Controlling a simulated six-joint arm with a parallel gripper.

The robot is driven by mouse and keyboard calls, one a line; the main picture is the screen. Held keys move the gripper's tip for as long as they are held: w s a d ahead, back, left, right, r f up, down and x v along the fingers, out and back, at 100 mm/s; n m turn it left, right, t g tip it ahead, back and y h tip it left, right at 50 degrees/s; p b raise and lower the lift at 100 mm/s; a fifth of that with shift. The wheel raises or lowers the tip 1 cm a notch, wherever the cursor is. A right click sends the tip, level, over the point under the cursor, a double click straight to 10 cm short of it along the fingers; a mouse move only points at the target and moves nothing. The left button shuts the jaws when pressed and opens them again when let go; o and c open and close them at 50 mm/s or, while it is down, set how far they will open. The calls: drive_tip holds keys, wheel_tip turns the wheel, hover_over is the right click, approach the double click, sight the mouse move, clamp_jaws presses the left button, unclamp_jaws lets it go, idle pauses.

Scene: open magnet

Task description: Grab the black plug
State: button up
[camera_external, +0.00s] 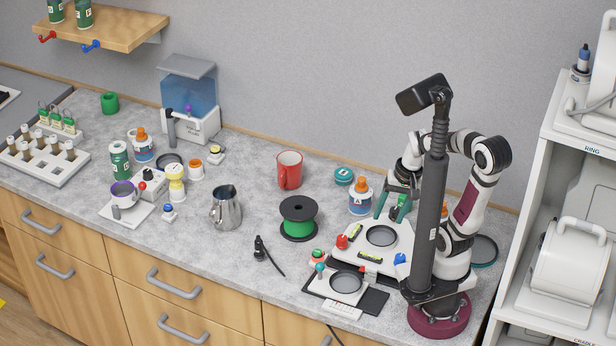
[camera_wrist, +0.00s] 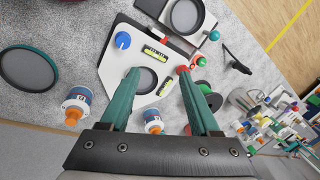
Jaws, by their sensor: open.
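The black plug (camera_external: 260,248) stands near the counter's front edge, left of the white device with round dishes, with a short black cable trailing to the right. In the wrist view a small black object that looks like the plug (camera_wrist: 236,63) lies at the right, beyond the white device. My gripper (camera_external: 389,213) is open, its green fingers pointing down over the back of the white device, well to the right of the plug. In the wrist view my gripper (camera_wrist: 158,72) has its two fingers wide apart with nothing held between them.
A black-flanged spool with green filament (camera_external: 299,222) stands behind the plug, and a metal pitcher (camera_external: 228,208) to its left. A red mug (camera_external: 289,171) and bottle (camera_external: 360,198) stand behind. The counter around the plug is clear.

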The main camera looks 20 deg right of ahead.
drive_tip(key=w+a+f+n+t, duration=0.1)
drive_tip(key=w+a+f, duration=0.1)
drive_tip(key=w+a, duration=0.15)
drive_tip(key=w+a+f+n+t+y, duration=0.1)
drive_tip(key=w+a, duration=0.1)
drive_tip(key=a, duration=0.3)
drive_tip(key=w+a+f+t, duration=0.1)
drive_tip(key=w+a+f, duration=0.15)
drive_tip(key=a, duration=0.25)
drive_tip(key=n+t+y, duration=0.1)
drive_tip(key=n+t, duration=0.5)
drive_tip(key=t, duration=0.2)
approach(259, 248)
drive_tip(key=x, duration=1.4)
drive_tip(key=shift+w+d+r, duration=0.1)
drive_tip(key=shift+w+d, duration=0.1)
drive_tip(key=shift+d, duration=0.05)
clamp_jaws()
